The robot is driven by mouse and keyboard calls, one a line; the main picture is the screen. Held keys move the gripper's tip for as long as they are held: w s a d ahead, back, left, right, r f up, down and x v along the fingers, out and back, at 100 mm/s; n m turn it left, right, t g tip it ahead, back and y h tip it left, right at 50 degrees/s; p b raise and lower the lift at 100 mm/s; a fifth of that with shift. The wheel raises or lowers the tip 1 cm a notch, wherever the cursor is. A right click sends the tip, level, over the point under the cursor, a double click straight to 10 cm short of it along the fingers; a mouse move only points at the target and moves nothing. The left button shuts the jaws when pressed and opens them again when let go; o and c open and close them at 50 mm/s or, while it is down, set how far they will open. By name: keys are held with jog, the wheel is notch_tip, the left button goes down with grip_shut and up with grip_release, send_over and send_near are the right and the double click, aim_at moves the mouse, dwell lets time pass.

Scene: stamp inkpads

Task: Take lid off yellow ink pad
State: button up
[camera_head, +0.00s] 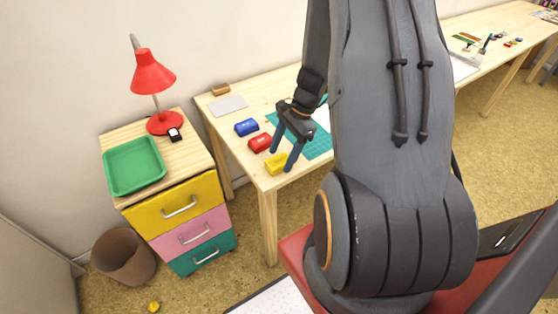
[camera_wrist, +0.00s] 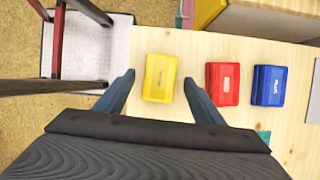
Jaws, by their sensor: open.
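The yellow ink pad (camera_head: 277,163) lies near the front left corner of the wooden table, and it looks closed under its lid. In the wrist view the yellow ink pad (camera_wrist: 160,78) shows whole, ahead of and between my two fingers. My gripper (camera_wrist: 160,84) is open and empty. In the head view my gripper (camera_head: 282,161) points down at the yellow pad, with a blue finger on each side in the picture. I cannot tell how far above the pad the fingertips are. The lid's seam is too small to make out.
A red ink pad (camera_head: 260,143) and a blue ink pad (camera_head: 246,127) lie in a row beyond the yellow one. A green cutting mat (camera_head: 318,147) lies to their right. A drawer cabinet with a green tray (camera_head: 134,188) and a red lamp (camera_head: 153,72) stands left of the table.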

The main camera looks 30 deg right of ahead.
jog(key=shift+f, duration=0.15)
jog(key=c, duration=1.1)
